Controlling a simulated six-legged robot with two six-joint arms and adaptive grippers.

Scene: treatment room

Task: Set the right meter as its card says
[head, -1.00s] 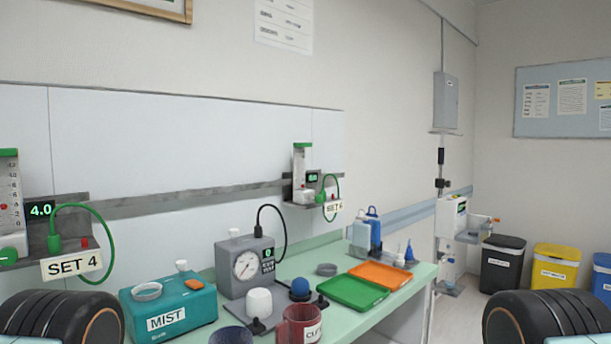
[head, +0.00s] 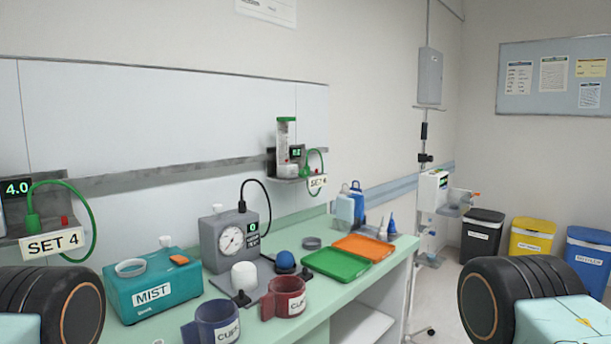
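The right meter (head: 286,142) is a clear upright tube with a green top, mounted on the wall rail past the grey gauge box. Its small dark display (head: 296,152) shows green digits too small to read surely. Its white card (head: 317,183) hangs below the shelf on the right and seems to read SET with a blurred number. A green hose loops beside it. The left meter's display (head: 17,188) reads 4.0, above a card (head: 52,243) reading SET 4. Neither gripper can be seen; only dark rounded parts of my arms show at the lower corners.
The green counter (head: 386,262) holds a teal MIST box (head: 152,285), a grey gauge box (head: 231,240), blue (head: 215,325) and red (head: 284,297) cups, and green (head: 335,265) and orange (head: 362,247) trays. Bins (head: 482,236) stand at the right. Floor shows between counter and bins.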

